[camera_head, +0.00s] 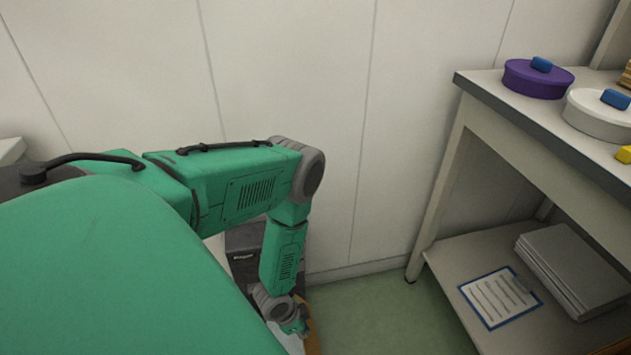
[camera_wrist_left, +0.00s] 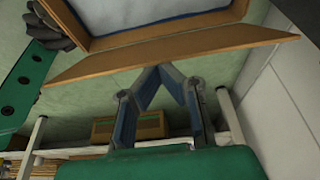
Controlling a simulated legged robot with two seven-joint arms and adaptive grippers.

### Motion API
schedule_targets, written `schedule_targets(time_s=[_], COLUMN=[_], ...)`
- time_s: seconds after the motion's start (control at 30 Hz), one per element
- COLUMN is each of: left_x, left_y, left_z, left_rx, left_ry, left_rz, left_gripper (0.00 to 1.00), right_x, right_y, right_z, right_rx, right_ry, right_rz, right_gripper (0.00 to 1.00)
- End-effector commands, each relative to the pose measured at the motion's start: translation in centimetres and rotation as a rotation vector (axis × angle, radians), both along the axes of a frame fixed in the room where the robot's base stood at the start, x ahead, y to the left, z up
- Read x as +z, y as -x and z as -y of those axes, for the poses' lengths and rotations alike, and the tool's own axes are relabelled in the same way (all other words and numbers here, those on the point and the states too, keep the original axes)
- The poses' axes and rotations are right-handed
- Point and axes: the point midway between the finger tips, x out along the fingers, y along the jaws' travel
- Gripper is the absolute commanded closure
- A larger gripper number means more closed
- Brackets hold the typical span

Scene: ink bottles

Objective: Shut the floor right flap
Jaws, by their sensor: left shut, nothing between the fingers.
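In the left wrist view, an open cardboard box (camera_wrist_left: 90,42) shows at the top, with a pale, bluish content inside. A long brown flap (camera_wrist_left: 190,58) stands out from the box's near side, tilted away from the opening. My left gripper (camera_wrist_left: 160,68) is shut and empty, its fingertips at the flap's lower edge; I cannot tell whether they touch it. In the head view, my left gripper (camera_head: 297,326) points down beside a sliver of brown cardboard (camera_head: 313,338). My arm hides most of the box there. My right gripper is not in view.
A bench (camera_head: 470,90) stands at right, with a purple round container (camera_head: 536,80) and a white one (camera_head: 597,117) on top. Its lower shelf holds a clipboard (camera_head: 499,297) and a grey stack (camera_head: 572,268). A dark box (camera_head: 243,240) stands behind my arm. Green floor (camera_head: 365,310) is clear.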

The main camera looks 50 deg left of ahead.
Motion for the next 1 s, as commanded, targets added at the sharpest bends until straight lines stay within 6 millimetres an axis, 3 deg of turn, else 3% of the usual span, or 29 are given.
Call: schedule_targets(time_s=[0.5,1.0], left_x=[-3.3,-5.6], left_y=[4.3,5.9], left_z=[-2.3,-3.0], left_rx=[0.0,0.0], left_ry=[-0.001,0.0], left_rz=[-0.002,-0.002], left_gripper=[1.0,1.0], right_x=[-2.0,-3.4], right_y=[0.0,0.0], right_z=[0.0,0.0], right_rx=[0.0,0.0], right_ry=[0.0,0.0], right_rz=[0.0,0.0], right_gripper=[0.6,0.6])
